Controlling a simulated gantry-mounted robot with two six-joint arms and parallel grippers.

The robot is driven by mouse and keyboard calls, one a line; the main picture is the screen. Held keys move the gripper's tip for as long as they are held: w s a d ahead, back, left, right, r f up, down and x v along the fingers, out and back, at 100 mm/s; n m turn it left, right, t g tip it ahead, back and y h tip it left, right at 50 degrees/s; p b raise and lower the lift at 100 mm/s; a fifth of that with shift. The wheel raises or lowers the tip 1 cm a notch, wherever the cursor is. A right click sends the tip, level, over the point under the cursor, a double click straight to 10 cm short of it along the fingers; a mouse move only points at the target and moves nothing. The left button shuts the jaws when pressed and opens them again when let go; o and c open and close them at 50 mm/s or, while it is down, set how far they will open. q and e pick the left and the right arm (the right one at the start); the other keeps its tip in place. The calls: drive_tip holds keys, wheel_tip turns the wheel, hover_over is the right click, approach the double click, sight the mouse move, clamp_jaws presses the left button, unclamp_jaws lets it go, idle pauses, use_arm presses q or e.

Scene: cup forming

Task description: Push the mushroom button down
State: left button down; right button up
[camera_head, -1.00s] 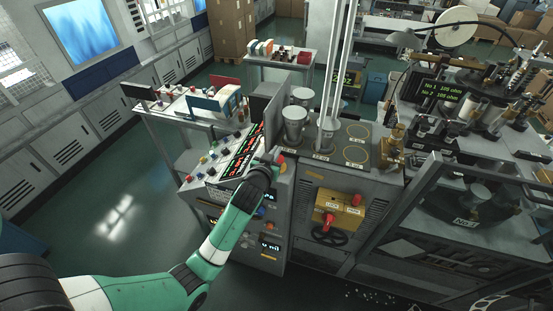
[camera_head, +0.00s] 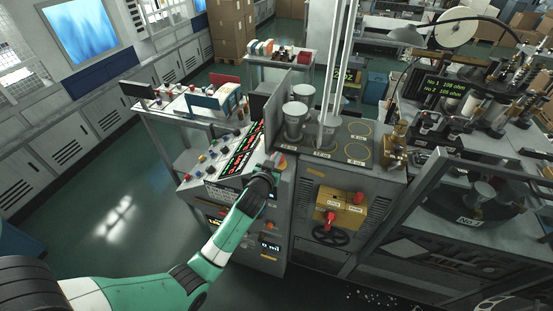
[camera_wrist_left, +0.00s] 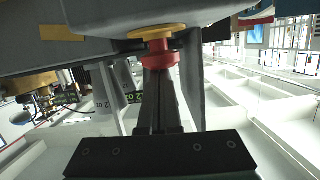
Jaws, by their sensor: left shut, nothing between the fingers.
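The mushroom button shows in the left wrist view as a red cap (camera_wrist_left: 159,60) on a yellow round base (camera_wrist_left: 157,32), on the grey machine housing. In the head view, a small part of the yellow and red button (camera_head: 283,162) shows at the console's upper right edge, just beyond my gripper. My left gripper (camera_head: 272,164) is shut and empty. In the left wrist view its dark fingers (camera_wrist_left: 158,76) point straight at the red cap and their tips overlap it. I cannot tell whether they touch. My right gripper is not in view.
A console with a red-lit display (camera_head: 240,152) and several knobs lies left of the gripper. Metal cups (camera_head: 294,122) and upright posts stand behind it. A yellow box (camera_head: 339,207) with red knobs and a dark handwheel (camera_head: 331,236) is at the right. Open floor lies left.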

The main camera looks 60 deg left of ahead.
use_arm(q)
drive_tip(key=shift+f, duration=0.6)
wheel_tip(320, 180, up, 6)
drive_tip(key=p, duration=0.4)
drive_tip(key=shift+w+d+f, duration=0.1)
drive_tip(key=shift+w+f, duration=0.05)
drive_tip(key=shift+f, duration=0.05)
drive_tip(key=v, duration=0.9)
drive_tip(key=shift+s+d+b, duration=0.3)
drive_tip(key=shift+b, duration=0.05)
